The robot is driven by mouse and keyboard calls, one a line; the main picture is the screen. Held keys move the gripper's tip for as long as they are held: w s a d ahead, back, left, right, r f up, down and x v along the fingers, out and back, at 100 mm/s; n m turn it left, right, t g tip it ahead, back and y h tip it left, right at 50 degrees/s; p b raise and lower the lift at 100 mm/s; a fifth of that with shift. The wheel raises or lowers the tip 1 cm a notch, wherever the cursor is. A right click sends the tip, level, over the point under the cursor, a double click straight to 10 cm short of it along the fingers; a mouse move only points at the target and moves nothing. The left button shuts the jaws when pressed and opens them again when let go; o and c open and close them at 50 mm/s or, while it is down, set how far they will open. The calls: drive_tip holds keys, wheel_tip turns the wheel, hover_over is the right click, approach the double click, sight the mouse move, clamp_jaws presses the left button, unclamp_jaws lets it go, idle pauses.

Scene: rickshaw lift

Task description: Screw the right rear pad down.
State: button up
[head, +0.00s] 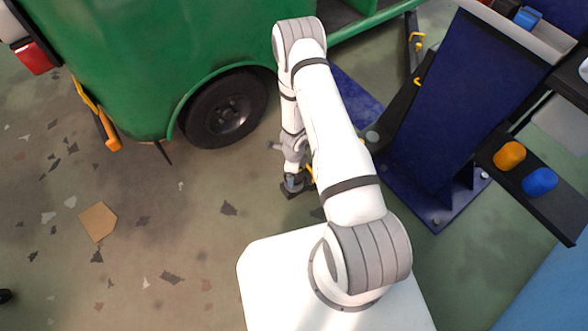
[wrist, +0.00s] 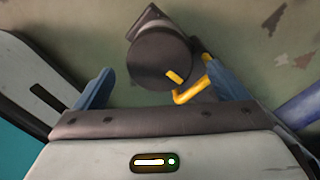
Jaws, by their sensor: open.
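The pad (wrist: 158,58) is a dark round disc at the top middle of the wrist view, on a dark support arm end (wrist: 148,18). A yellow cranked handle (wrist: 194,93) lies at its right side. My gripper (wrist: 163,85) is open, its two blue fingers apart to the left and right, with the pad and handle between and beyond them. I cannot tell whether the fingers touch either one. In the head view, my gripper (head: 293,183) is low near the floor, just right of the rear wheel, and my arm hides part of the pad's support.
The green rickshaw (head: 140,50) with its dark wheel (head: 222,108) stands at upper left. The blue lift post (head: 437,95) and its base plate (head: 435,205) stand to the right. A shelf holds an orange cylinder (head: 508,155) and a blue one (head: 540,181). Floor at left is mostly clear.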

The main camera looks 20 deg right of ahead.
wheel_tip(320, 180, up, 7)
drive_tip(key=p, duration=0.6)
drive_tip(key=shift+p, duration=0.3)
drive_tip(key=w+a+r+n+t+y+p, duration=0.15)
drive_tip(key=r+n+p, duration=0.35)
drive_tip(key=r, duration=1.6)
drive_tip(key=w+a+r+n+y+p, duration=0.15)
drive_tip(key=a+r+n+p, duration=0.35)
drive_tip(key=r, duration=1.6)
drive_tip(key=s+d+r+n+h+p, duration=0.15)
drive_tip(key=s+r+n, duration=0.25)
drive_tip(key=r, duration=0.6)
drive_tip(key=s+d+r+n+y+p, duration=0.1)
drive_tip(key=s+r+n+p, duration=0.3)
drive_tip(key=r, duration=0.6)
drive_tip(key=s+d+r+n+t+h+p, duration=0.1)
drive_tip(key=s+d+r+n+h+p, duration=0.1)
drive_tip(key=s+r, duration=1)
drive_tip(key=s+d+n+p, duration=0.1)
drive_tip(key=s+d+n, duration=0.1)
drive_tip(key=n, duration=0.1)
drive_tip(key=shift+p, duration=0.4)
